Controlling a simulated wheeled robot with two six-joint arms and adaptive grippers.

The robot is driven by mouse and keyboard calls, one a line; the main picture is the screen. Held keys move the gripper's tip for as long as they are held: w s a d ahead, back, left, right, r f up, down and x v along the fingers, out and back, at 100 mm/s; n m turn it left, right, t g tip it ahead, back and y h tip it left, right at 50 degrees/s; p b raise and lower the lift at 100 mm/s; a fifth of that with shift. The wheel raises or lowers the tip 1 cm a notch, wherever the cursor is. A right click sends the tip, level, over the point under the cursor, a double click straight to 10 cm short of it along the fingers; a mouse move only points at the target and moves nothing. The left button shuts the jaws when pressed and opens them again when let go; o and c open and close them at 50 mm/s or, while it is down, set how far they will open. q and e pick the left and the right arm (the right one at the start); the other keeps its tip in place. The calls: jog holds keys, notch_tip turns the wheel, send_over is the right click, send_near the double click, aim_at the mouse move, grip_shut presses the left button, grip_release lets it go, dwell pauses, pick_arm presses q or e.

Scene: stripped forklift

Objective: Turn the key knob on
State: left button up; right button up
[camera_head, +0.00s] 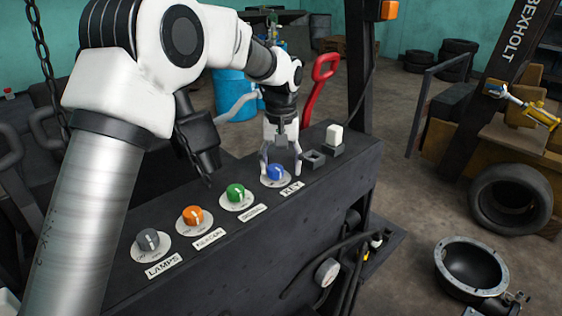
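The key knob (276,172) is blue, with a pale pointer line, on a white round plate above the label KEY on the dark control panel (225,255). My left gripper (281,170) points down over this knob. Its two white fingers stand on either side of the knob, spread apart, with a gap visible beside it. I cannot tell whether a fingertip touches the knob or how high the tips are. My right gripper is not in view.
Green (235,193), orange (193,216) and grey (148,240) knobs line the panel to the left. A white switch (334,134) and an empty square socket (313,157) lie right of the gripper. A red lever (318,87) rises behind the panel.

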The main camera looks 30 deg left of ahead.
pick_arm(q)
jog(key=shift+s+a+r, duration=0.2)
jog(key=shift+s+a, duration=0.05)
jog(key=shift+s, duration=0.15)
jog(key=shift+s+a+r, duration=0.15)
jog(key=shift+s+a, duration=0.05)
jog(key=shift+s, duration=0.2)
jog(key=c, duration=1.1)
jog(key=shift+w+d, duration=0.1)
jog(key=shift+w, duration=0.05)
jog(key=shift+c, duration=0.2)
jog(key=shift+m, duration=0.3)
jog(key=m, duration=1.1)
jog(key=shift+m, duration=0.3)
jog(key=o, duration=1.1)
jog(key=shift+o, duration=0.2)
